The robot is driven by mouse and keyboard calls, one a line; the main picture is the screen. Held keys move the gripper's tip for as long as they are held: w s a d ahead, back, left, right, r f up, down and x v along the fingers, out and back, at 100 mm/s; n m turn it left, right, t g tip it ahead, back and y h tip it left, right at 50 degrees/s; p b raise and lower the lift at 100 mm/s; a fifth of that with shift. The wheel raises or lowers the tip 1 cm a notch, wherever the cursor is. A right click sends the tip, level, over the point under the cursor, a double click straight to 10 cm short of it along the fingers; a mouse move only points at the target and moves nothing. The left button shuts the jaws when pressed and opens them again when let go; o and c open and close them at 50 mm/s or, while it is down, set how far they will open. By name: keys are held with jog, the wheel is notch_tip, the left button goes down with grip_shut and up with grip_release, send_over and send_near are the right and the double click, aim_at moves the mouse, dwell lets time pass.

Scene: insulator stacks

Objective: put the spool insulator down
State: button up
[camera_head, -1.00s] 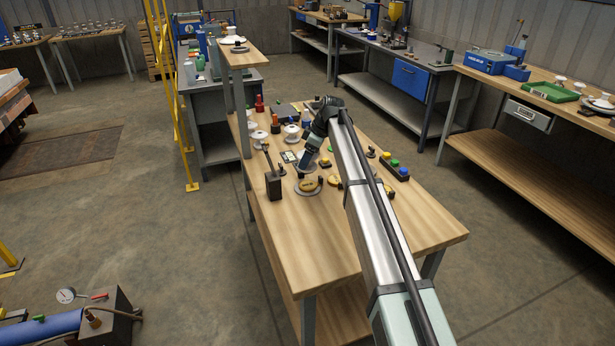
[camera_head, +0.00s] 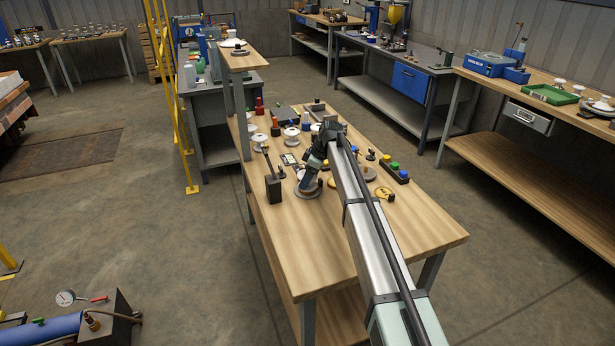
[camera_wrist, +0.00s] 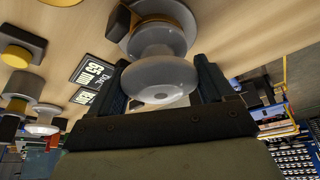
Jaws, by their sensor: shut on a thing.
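The spool insulator (camera_wrist: 160,84), glossy grey-white with a narrower waist, sits between the two dark fingers of my gripper (camera_wrist: 162,92) in the wrist view. My gripper is shut on it. Just beyond its far end is a grey round piece with a yellow ring (camera_wrist: 178,14); I cannot tell whether the two touch. In the head view my gripper (camera_head: 311,184) is low over a grey round plate (camera_head: 304,193) on the wooden bench (camera_head: 330,240). The spool is mostly hidden there by the gripper.
A dark box with a rod (camera_head: 273,188) stands left of the plate. Black-and-white label tags (camera_wrist: 91,74) lie beside the gripper. Insulators stand farther back. The bench's near part is clear.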

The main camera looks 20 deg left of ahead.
jog(key=o, duration=1.2)
jog(key=shift+f, duration=0.1)
jog(key=shift+o, duration=0.2)
jog(key=v, duration=1.2)
